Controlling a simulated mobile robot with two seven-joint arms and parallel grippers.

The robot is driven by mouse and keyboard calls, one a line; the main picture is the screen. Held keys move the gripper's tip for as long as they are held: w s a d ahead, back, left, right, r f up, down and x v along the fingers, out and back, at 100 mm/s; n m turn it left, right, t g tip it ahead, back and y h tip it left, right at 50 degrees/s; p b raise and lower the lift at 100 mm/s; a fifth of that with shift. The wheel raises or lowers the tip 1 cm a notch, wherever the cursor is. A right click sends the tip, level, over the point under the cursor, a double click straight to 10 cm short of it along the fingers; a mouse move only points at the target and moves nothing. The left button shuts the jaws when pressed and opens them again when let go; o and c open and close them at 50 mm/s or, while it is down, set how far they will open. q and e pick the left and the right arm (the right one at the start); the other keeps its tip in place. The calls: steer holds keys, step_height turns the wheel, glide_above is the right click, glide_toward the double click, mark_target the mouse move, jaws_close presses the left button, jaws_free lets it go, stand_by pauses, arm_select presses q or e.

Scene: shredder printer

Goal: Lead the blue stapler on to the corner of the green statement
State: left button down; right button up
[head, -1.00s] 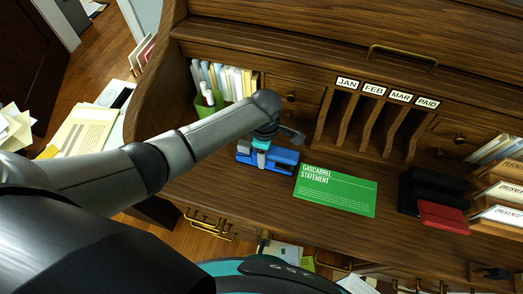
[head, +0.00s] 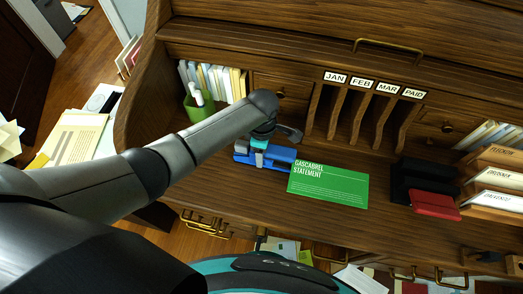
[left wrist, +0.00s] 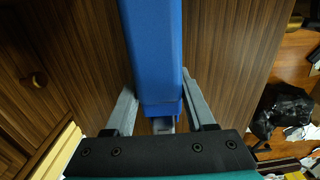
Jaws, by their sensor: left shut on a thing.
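The blue stapler (head: 276,155) lies on the wooden desk, with its right end at the left edge of the green statement (head: 328,184). I cannot tell whether it overlaps the paper's corner or only meets its edge. My left gripper (head: 262,146) reaches down over the stapler from the left and is shut on it. In the left wrist view the stapler (left wrist: 155,50) runs up between the two fingers of the left gripper (left wrist: 160,105). The green statement lies flat on the desk. My right gripper is not in view.
Slots labelled JAN, FEB, MAR and PAID (head: 375,84) stand behind the statement. A black and red item (head: 432,203) lies to the right, beside a tiered wooden tray (head: 492,180). A green cup (head: 199,108) stands at the back left. Bare desk lies in front of the statement.

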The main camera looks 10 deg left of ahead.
mark_target(273, 156)
arm_select(q)
steer(key=shift+d+r, duration=0.1)
steer(key=shift+d, duration=0.2)
steer(key=shift+d, duration=0.4)
steer(key=shift+d, duration=0.2)
steer(key=shift+d+p, duration=0.35)
steer(key=shift+d, duration=0.4)
steer(key=shift+c, duration=0.8)
jaws_free()
steer(key=shift+s, duration=0.1)
